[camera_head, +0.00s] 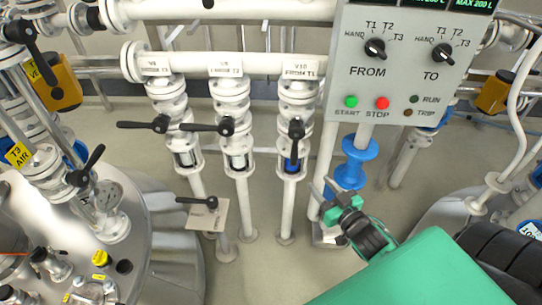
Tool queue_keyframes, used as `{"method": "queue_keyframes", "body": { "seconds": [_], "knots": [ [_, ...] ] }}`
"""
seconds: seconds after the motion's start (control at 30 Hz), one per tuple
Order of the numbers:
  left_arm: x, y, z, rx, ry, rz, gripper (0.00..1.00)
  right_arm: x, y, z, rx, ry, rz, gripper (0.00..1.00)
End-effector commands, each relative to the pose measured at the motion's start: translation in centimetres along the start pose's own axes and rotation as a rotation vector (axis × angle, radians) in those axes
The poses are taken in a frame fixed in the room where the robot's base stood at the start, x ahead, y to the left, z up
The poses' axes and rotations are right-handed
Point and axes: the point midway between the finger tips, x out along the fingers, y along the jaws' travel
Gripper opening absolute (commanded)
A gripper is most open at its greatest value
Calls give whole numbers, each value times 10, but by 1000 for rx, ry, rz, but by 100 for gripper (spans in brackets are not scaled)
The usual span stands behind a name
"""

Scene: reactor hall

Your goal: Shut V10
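V10 (297,104) is the rightmost of three white valves hanging from the upper pipe, with a label (300,69) reading V10 FROM T1. Its black lever (296,142) points down, in line with its vertical pipe. The sight section (290,164) below it looks blue. My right gripper (321,183), on its green arm, is below and to the right of the lever, apart from it and empty. Its two thin fingers look slightly spread. My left gripper is out of view.
The two neighbouring valves have levers lying sideways (145,125) (208,127). A grey control panel (401,65) hangs right of V10, above a blue-flanged pipe (351,172). A steel tank (145,205) stands at left.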

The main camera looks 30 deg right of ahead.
Motion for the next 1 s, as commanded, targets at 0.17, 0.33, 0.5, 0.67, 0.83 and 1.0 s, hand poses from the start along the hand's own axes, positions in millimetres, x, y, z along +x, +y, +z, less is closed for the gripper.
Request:
{"method": "queue_keyframes", "body": {
  "seconds": [0.17,0.33,0.5,0.67,0.83,1.0],
  "knots": [
    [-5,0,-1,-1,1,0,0,6,-2,-10,-1,21,-7,40],
    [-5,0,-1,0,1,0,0,28,-2,-10,0,21,-7,40],
    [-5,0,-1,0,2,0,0,55,-2,-10,-1,20,-7,40],
    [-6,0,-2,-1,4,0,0,81,-2,-10,-1,20,-7,40],
    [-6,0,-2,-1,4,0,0,107,-2,-10,-1,18,-6,40],
    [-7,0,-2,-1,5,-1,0,126,-2,-10,0,18,-7,40]
  ]
}}
